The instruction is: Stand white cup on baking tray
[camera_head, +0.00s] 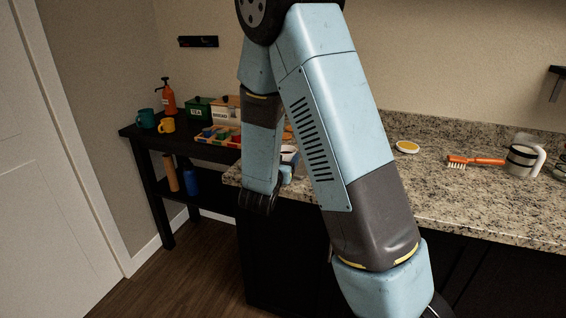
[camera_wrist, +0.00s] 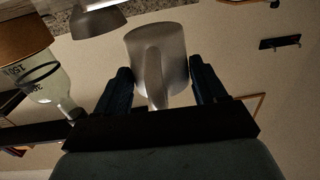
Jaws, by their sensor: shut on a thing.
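The white cup (camera_wrist: 170,48), greyish in the dim light, is in the upper middle of the wrist view. Its handle faces the wrist camera. My gripper (camera_wrist: 161,80) is shut on the cup, with one dark finger on either side. In the head view my arm hides my fingers. A small white thing with a dark inside (camera_head: 289,152) shows between my arm links; I cannot tell whether it is the held cup. I cannot make out a baking tray in either view.
A granite counter (camera_head: 450,205) carries an orange brush (camera_head: 476,160), a banded mug (camera_head: 522,160) and a yellow-and-white round thing (camera_head: 407,147). A dark side table (camera_head: 190,143) at left holds cups, boxes and colourful items. A bottle (camera_wrist: 42,82) is left of the cup.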

